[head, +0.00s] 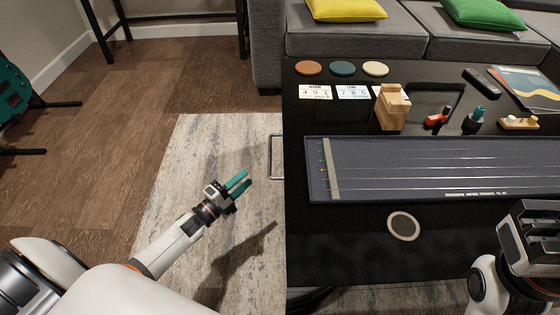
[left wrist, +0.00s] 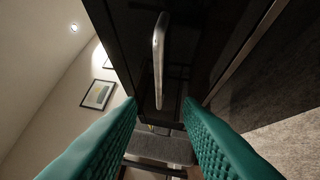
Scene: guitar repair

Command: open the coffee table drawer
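The black coffee table (head: 345,240) fills the right half of the head view. A metal bar handle (head: 275,157) sticks out from its left side. The drawer front itself is hidden from above. In the left wrist view the handle (left wrist: 159,60) stands out from the dark front, ahead of and between the fingers. My left gripper (head: 243,180), with teal fingers, is open and empty. It is left of the table and a little short of the handle, apart from it. My right gripper (head: 530,240) is over the table's near right corner; its fingertips do not show clearly.
On the table are a long grey fretboard mat (head: 400,185), a wooden block (head: 392,107), round coasters (head: 342,68), cards (head: 315,92) and small tools (head: 473,119). A grey sofa (head: 380,38) stands behind. The rug (head: 190,150) left of the table is clear.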

